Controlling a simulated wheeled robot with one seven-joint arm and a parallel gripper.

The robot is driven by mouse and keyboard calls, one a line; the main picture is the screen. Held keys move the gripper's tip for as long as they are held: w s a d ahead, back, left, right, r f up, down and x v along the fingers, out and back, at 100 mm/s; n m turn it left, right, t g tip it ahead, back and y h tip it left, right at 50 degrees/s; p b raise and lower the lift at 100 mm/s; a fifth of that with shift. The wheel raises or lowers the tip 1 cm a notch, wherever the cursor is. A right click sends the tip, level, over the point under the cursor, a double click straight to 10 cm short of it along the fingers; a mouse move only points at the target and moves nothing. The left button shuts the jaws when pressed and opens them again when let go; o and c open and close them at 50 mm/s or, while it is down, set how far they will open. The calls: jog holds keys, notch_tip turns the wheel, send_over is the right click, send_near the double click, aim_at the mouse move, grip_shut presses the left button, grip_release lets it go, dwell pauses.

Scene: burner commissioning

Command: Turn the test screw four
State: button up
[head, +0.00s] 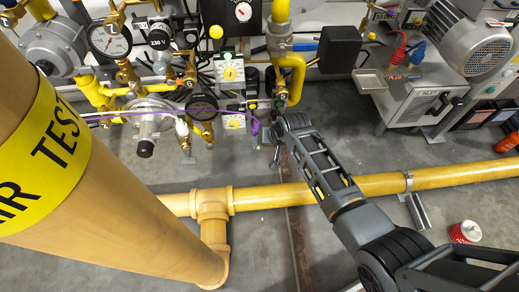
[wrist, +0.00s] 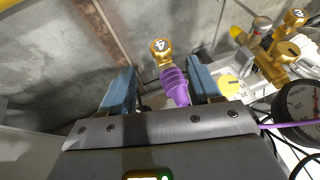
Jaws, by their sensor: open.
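Test screw four (wrist: 160,47) is a brass knob with a 4 on its round face, in the upper middle of the wrist view. A purple hose end (wrist: 175,88) sits just below it and reaches down between my fingers. My gripper (wrist: 160,66) is open, with one blue finger on each side of the hose end and the screw a little beyond the fingertips. I see no finger touching either. In the head view my arm ends by the purple hose (head: 255,127); the screw cannot be made out there.
A brass screw marked 2 (wrist: 295,18) and another brass fitting (wrist: 287,50) stand at the right of the wrist view, near a round gauge (wrist: 300,103). In the head view a yellow pipe (head: 450,176) crosses the floor under my arm. A red-and-white can (head: 465,232) stands at right.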

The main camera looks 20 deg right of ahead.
jog(key=b+x, duration=0.2)
jog(key=x, duration=0.2)
jog(key=b+x, duration=0.3)
jog(key=x, duration=0.1)
jog(key=shift+w, duration=0.45)
jog(key=shift+r, duration=0.1)
jog(key=c, duration=1)
